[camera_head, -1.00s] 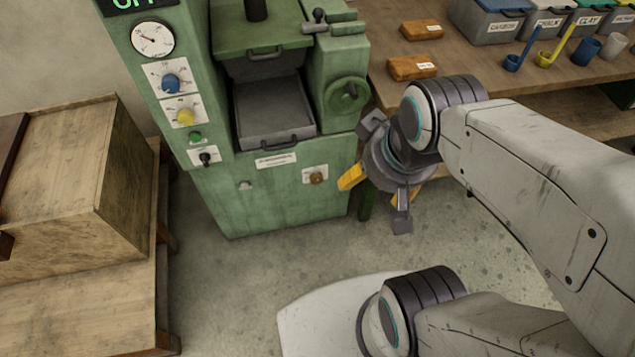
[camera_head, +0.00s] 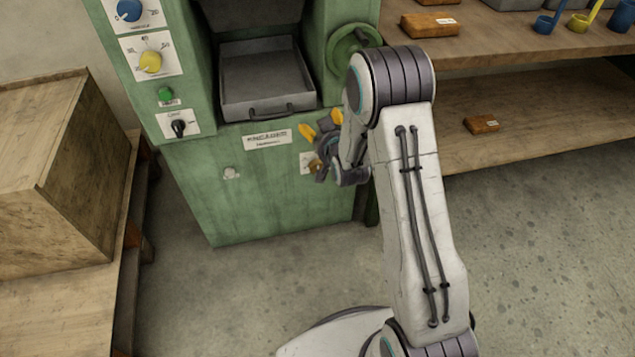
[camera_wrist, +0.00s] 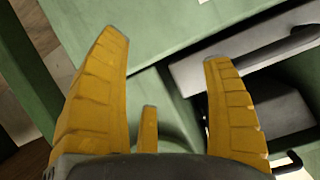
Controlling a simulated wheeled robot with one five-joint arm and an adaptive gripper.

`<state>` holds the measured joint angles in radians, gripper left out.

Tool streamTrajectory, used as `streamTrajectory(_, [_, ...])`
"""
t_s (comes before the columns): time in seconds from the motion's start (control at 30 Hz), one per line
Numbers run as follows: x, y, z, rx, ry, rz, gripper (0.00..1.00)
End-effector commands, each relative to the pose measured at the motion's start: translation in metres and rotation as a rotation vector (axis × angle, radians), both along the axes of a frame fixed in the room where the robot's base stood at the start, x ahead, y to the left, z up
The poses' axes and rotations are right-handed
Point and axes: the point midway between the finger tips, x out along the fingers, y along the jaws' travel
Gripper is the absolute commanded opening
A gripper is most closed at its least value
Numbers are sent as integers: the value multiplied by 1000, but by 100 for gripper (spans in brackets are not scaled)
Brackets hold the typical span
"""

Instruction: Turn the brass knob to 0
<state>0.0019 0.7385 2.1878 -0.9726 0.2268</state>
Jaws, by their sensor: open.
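The brass knob (camera_head: 314,166) is on a pale plate low on the right of the green machine's front (camera_head: 225,205). My gripper partly covers it in the head view, and its setting cannot be read. I cannot make out the knob in the wrist view. My gripper (camera_head: 321,125) is in front of the machine beside the knob, with its yellow fingers pointing up past it. In the wrist view my gripper (camera_wrist: 168,45) is open, its fingers spread with nothing between them. I cannot tell whether it touches the panel.
A grey tray with a handle (camera_head: 268,85) is just above and left of my gripper. A green handwheel (camera_head: 352,48) is above it. Blue (camera_head: 129,10) and yellow (camera_head: 150,62) knobs are on the left column. A wooden bench with shelf (camera_head: 540,130) stands right; a wooden crate (camera_head: 60,150) left.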

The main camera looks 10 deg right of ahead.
Motion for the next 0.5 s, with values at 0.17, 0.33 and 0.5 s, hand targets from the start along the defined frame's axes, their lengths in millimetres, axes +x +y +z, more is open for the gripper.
streamTrajectory(0.17, [10, 0, -105, 36, -137, -11, 74])
streamTrajectory(0.33, [5, 0, -164, 66, -254, -17, 74])
streamTrajectory(0.5, [-5, 0, -199, 86, -334, -18, 74])
